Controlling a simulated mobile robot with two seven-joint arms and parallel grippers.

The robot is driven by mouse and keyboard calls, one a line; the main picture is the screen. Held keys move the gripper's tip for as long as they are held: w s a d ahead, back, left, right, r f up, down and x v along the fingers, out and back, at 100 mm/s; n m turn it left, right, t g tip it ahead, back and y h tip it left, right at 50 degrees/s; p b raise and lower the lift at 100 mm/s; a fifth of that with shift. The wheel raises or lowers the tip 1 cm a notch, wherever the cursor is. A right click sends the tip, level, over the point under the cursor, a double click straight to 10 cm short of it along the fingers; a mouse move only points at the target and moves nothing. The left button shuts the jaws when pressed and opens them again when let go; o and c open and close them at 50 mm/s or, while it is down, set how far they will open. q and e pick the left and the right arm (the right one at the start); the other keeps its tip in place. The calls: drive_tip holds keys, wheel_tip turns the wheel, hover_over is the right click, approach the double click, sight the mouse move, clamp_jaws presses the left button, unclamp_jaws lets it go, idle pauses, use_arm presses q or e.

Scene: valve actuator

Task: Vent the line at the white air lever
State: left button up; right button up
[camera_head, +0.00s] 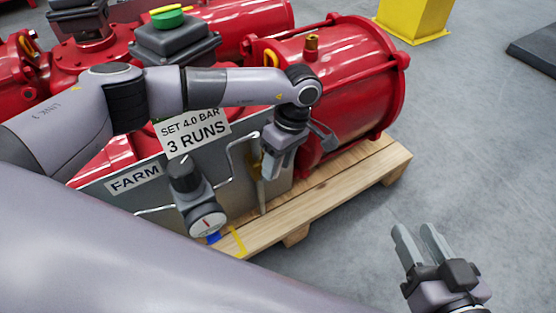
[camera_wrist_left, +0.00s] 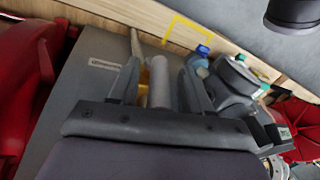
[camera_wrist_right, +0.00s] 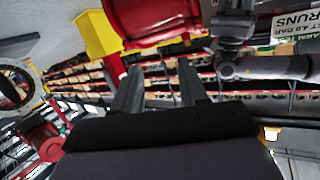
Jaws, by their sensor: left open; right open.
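My left gripper (camera_head: 272,170) is open in front of the grey panel (camera_head: 225,165), pointing down. In the left wrist view, a pale, whitish bar (camera_wrist_left: 160,82), likely the white air lever, stands between its open fingers (camera_wrist_left: 160,95). A yellow part (camera_wrist_left: 145,75) and a tan piece (camera_wrist_left: 135,45) show beside the bar. I cannot tell whether the fingers touch it. In the head view the gripper mostly hides this spot. A round gauge (camera_head: 207,224) with a red needle sits to the left of the gripper. My right gripper (camera_head: 416,236) is open and empty above the floor.
A red cylinder actuator (camera_head: 345,85) lies on the wooden pallet (camera_head: 345,195) behind the left gripper. A sign reading "SET 4.0 BAR 3 RUNS" (camera_head: 193,133) and thin tubing (camera_head: 228,160) are close to the left arm. A yellow post (camera_head: 413,18) stands behind.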

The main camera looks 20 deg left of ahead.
use_arm(q)
drive_tip(key=p+v, duration=0.2)
drive_tip(key=v, duration=0.4)
drive_tip(key=shift+r, duration=0.1)
drive_tip(key=shift+w+d+r, duration=0.1)
drive_tip(key=shift+w+r, duration=0.05)
drive_tip(key=shift+r, duration=0.3)
use_arm(e)
drive_tip(key=shift+w+a+m+g, duration=0.3)
drive_tip(key=shift+a+m+g, duration=0.1)
drive_tip(key=shift+a, duration=0.4)
use_arm(q)
drive_tip(key=shift+c, duration=0.3)
